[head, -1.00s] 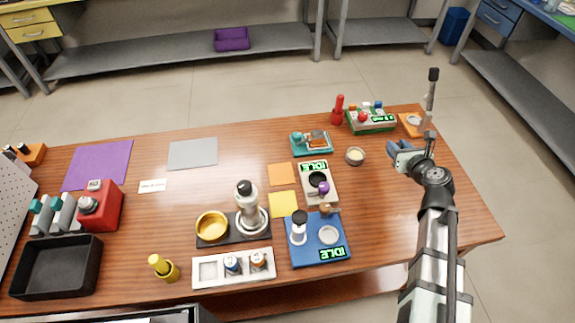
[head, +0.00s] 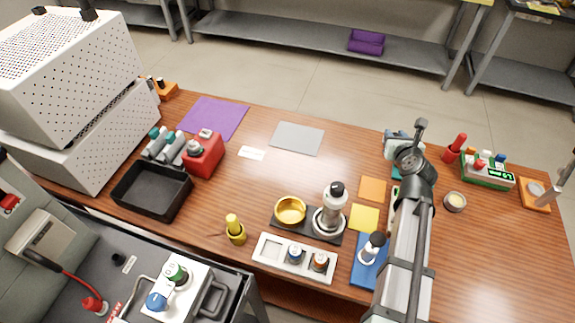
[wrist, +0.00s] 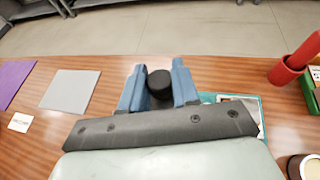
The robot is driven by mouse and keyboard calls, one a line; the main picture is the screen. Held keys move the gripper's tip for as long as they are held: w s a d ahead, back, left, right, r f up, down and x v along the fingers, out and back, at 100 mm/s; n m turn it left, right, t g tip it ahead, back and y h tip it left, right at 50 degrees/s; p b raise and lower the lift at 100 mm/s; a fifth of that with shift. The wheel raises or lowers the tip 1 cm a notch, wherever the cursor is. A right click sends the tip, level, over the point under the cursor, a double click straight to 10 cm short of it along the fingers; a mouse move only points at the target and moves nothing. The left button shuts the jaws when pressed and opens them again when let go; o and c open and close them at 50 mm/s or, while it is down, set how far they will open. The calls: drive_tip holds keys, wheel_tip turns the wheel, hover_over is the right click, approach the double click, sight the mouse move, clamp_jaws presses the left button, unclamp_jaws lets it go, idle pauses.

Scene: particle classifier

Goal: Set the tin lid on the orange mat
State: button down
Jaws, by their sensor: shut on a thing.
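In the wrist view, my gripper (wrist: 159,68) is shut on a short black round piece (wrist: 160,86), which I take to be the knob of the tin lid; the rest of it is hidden. In the head view, my gripper (head: 402,141) is over the back of the table, with the held thing hidden by my arm. The orange mat (head: 373,188) is a bare, flat square near the table's middle, nearer the camera than my gripper and slightly left. An open tin (head: 455,201) with pale contents stands right of my arm.
A yellow mat (head: 365,218) lies just in front of the orange one. A red object (head: 455,148) stands at back right. Clear wood lies around the grey mat (head: 297,138).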

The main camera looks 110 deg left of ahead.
drive_tip(key=s+r+n+g, duration=0.2)
drive_tip(key=s+r, duration=0.1)
drive_tip(key=s, duration=1.9)
drive_tip(key=g+h, duration=0.1)
hover_over(276, 166)
wheel_tip(276, 166, down, 5)
drive_tip(key=shift+f+n, duration=0.15)
drive_tip(key=shift+n, duration=0.15)
drive_tip(key=shift+f, duration=4.8)
drive_tip(key=shift+f, duration=0.15)
drive_tip(key=c, duration=0.8)
unclamp_jaws()
